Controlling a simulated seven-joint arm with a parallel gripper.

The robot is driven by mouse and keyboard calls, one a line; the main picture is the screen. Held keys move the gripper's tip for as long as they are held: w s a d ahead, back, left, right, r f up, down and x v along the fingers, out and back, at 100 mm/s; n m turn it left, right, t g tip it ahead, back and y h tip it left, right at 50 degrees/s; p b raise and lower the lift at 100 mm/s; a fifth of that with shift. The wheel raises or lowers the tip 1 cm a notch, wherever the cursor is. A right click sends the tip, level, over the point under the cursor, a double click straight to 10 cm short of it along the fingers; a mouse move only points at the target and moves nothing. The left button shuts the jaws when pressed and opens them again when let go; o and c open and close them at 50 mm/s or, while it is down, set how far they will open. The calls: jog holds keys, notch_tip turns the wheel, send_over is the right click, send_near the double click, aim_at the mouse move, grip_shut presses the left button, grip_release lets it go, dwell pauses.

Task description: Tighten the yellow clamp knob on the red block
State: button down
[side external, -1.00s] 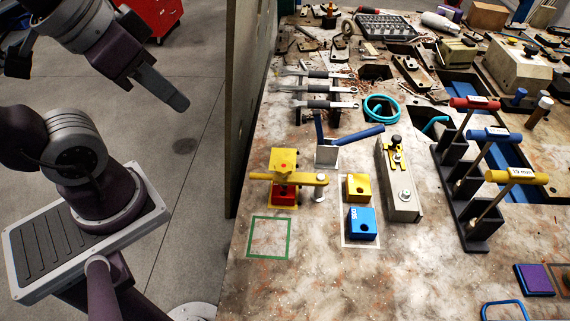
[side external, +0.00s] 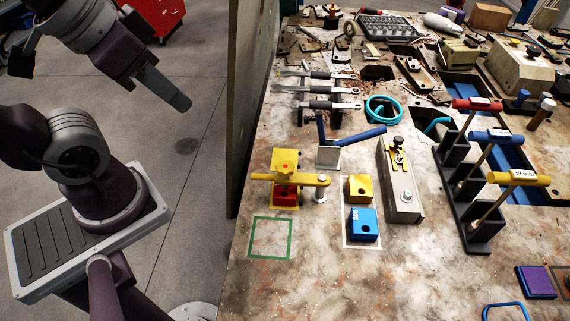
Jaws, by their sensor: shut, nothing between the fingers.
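The red block (side external: 285,198) sits on the bench at the left, under a yellow clamp bar (side external: 262,177). The bar reaches right to a small metal post (side external: 321,190). My gripper (side external: 181,103) is shut and empty at the upper left, off the bench over the floor, well apart from the clamp.
A grey upright panel (side external: 245,90) stands between my arm and the bench's left edge. A yellow block (side external: 359,188) and a blue block (side external: 363,224) lie right of the clamp. A blue-handled toggle clamp (side external: 328,154) is behind. A green outlined square (side external: 270,238) is empty.

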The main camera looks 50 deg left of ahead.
jog(key=c, duration=2.2)
grip_release()
jog(key=c, duration=1.8)
grip_release()
jog(key=shift+w, duration=0.1)
jog(key=o, duration=0.7)
jog(key=w+n, duration=0.1)
jog(key=n, duration=0.1)
jog(key=w+d+n+g, duration=0.1)
jog(key=n, duration=0.1)
jog(key=w+n+h, duration=0.1)
jog(key=n, duration=0.1)
jog(key=shift+w+d+f+n+g, duration=0.15)
jog(key=shift+d+n+g, duration=0.1)
jog(key=shift+n+g, duration=0.05)
jog(key=n+g, duration=0.4)
jog(key=n, duration=1.9)
send_near(286, 166)
jog(key=shift+s+d+f+y, duration=0.15)
jog(key=shift+s+d+y, duration=0.05)
jog(key=shift+d+y, duration=0.2)
jog(key=shift+w+f+n, duration=0.1)
jog(key=shift+f+n, duration=0.25)
jog(key=shift+n, duration=0.15)
notch_tip(286, 166, down, 7)
grip_shut()
